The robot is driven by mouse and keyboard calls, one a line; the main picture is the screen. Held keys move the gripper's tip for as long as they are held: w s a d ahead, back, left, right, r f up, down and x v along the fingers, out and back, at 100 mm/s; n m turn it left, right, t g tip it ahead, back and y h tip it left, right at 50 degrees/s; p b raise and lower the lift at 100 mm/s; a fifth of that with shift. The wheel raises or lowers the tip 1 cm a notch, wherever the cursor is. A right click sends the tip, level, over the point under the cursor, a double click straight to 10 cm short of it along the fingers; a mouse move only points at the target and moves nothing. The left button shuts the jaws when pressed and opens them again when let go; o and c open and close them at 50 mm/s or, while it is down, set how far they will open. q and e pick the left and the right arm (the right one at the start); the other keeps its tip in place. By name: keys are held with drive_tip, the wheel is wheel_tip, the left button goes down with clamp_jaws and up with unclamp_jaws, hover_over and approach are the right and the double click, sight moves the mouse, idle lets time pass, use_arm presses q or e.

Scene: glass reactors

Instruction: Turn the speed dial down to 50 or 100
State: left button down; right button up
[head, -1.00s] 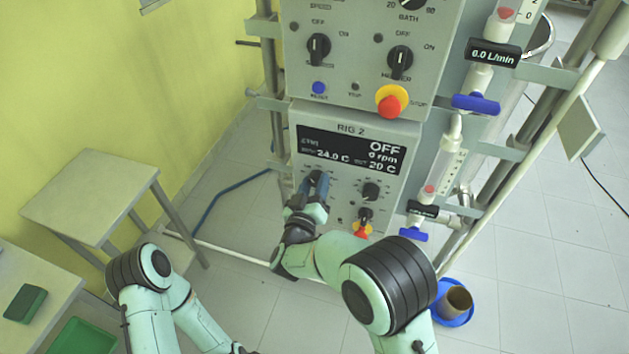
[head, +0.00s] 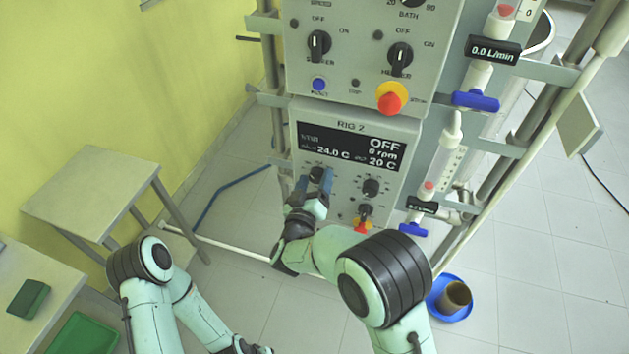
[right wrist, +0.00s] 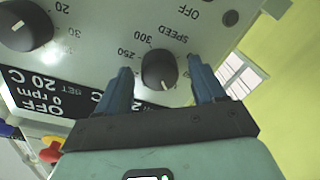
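The speed dial is a black round knob (head: 317,173) at the left of the lower panel, RIG 2 (head: 350,127). It shows large in the right wrist view (right wrist: 160,68), upside down, with a pale pointer mark and the labels SPEED, 250 and 300 beside it. My right gripper (head: 314,184) is open; its two blue fingers (right wrist: 163,88) stand either side of the dial with gaps between. The display (head: 350,148) reads OFF, 0 rpm, 24.0 C and 20 C.
A second knob (head: 371,188) sits right of the dial, with a black switch and a red-and-yellow button (head: 362,226) below. The upper panel carries more switches and a red stop button (head: 391,98). Blue-handled valves (head: 413,229) are at the right. A small table (head: 90,190) stands left.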

use_arm(q)
drive_tip(key=s+f+b, duration=0.2)
drive_tip(key=f, duration=0.1)
drive_tip(key=shift+f+b, duration=0.15)
drive_tip(key=shift+b, duration=0.2)
use_arm(e)
drive_tip(key=v, duration=1.3)
drive_tip(key=shift+s, duration=0.2)
